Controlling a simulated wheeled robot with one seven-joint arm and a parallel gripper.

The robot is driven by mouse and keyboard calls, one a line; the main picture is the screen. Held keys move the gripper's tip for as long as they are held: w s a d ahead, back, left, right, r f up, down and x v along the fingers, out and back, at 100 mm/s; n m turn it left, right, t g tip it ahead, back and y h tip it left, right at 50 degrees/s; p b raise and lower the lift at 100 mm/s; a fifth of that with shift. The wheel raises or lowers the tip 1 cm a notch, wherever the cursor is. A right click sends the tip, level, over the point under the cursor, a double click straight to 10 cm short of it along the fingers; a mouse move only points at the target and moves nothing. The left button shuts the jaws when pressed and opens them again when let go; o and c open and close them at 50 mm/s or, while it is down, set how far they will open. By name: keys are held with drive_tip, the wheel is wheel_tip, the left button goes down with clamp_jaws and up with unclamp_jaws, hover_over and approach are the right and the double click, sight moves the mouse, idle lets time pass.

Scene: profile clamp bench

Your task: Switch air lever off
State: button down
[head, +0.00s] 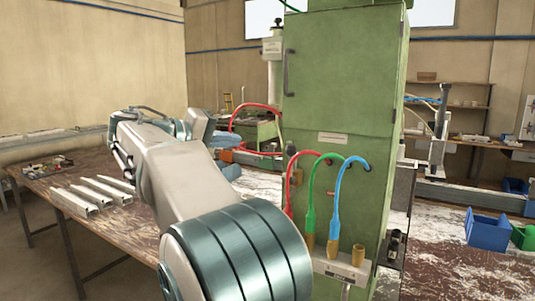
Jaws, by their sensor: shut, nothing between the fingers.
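A tall green cabinet (345,100) stands in the middle of the head view. Red, green (311,195) and blue (336,200) air hoses loop from its front down to brass fittings on a pale block (342,268) at its foot. I cannot pick out the air lever for certain; a small dark knob (292,150) shows at the cabinet's left edge, and dark fittings (395,243) sit at its lower right. My arm crosses the lower left and middle, hiding part of the bench. My gripper's fingers do not show.
A worn wooden bench (35,190) at left holds several pale metal profiles (100,188) and small parts (48,165). At right, a blue bin (487,230) and a green bin (524,237) stand on a scuffed bench (450,270). Shelves stand behind.

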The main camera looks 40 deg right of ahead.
drive_tip(key=shift+w+r+m+h, duration=0.15)
drive_tip(key=shift+r+m+h, duration=0.15)
drive_tip(key=shift+r, duration=0.3)
drive_tip(key=p, duration=0.2)
hover_over(291, 165)
drive_tip(key=w+a, duration=0.3)
drive_tip(key=shift+s+f, duration=0.15)
drive_tip(key=shift+f, duration=1.35)
